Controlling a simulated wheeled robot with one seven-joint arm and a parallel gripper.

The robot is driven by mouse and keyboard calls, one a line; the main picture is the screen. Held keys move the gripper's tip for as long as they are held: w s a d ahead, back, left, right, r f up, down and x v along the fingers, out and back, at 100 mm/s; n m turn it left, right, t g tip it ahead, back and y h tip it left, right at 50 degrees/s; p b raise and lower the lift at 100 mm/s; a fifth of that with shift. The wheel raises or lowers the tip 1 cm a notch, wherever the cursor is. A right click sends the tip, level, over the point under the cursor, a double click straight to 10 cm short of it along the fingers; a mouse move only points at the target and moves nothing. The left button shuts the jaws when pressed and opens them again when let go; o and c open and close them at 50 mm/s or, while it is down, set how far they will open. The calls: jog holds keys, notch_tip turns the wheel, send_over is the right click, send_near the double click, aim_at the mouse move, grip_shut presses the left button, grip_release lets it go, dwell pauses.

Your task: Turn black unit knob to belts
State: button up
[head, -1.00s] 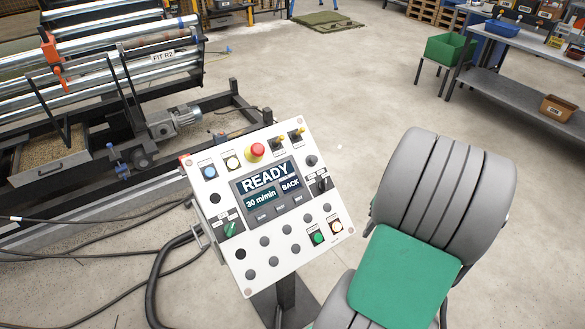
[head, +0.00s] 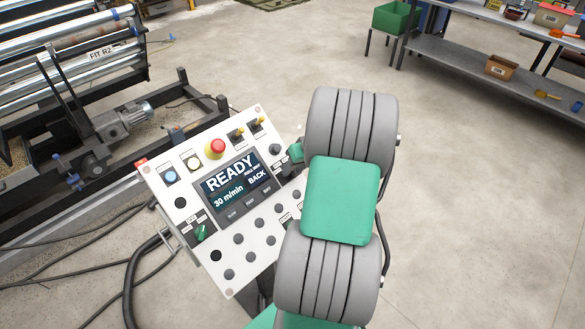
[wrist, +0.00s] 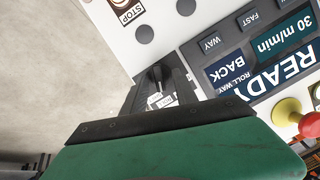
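The control panel (head: 222,262) is a tilted white board with a screen reading READY, 30 m/min and BACK. The black unit knob (wrist: 156,74) shows in the wrist view beside the screen, with small white labels by it. Its pointer direction is too small to read. My gripper (wrist: 159,88) has its dark fingers apart, one on either side of the knob and labels. I cannot tell whether they touch the knob. In the head view my gripper (head: 291,170) is at the panel's right edge, and my grey and green arm hides the knob.
A green knob (head: 202,233) sits at the panel's lower left. A red emergency button (head: 215,148) and two yellow-tipped toggles stand along the top. Several dark buttons fill the lower panel. A roller machine (head: 60,60) is at the left, and cables lie on the floor.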

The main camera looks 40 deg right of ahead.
jog(key=shift+w+f, duration=0.1)
jog(key=shift+f, duration=0.25)
jog(key=shift+c, duration=0.3)
grip_shut()
